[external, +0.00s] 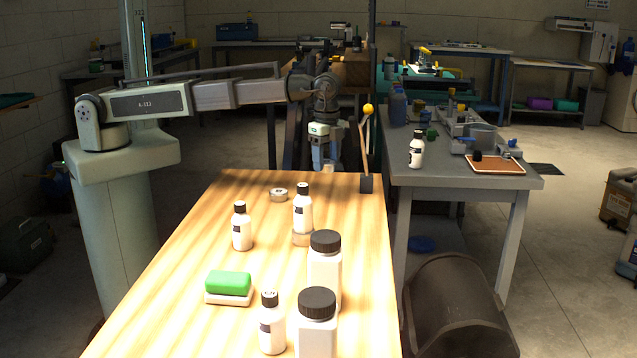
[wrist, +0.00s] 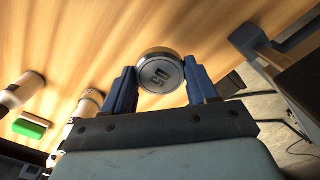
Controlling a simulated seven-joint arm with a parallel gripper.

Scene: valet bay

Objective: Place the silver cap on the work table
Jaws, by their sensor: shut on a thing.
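The silver cap (wrist: 160,72) is a round metal disc with a raised "50" marking on its face, in the wrist view. My gripper (wrist: 161,82) is shut on it, with one blue finger on each side. In the external view my gripper (external: 327,165) points down at the far end of the light wooden table (external: 190,290). The held cap is hard to make out there, and I cannot tell whether it touches the wood. A grey table (external: 450,178) stands to the right. Which of these is the work table is not marked.
A small metal piece (external: 278,194) lies left of my gripper. A black block (external: 366,184) with a yellow-tipped stick stands close on the right. Several white bottles (external: 242,230) and a green sponge (external: 229,283) stand nearer the camera.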

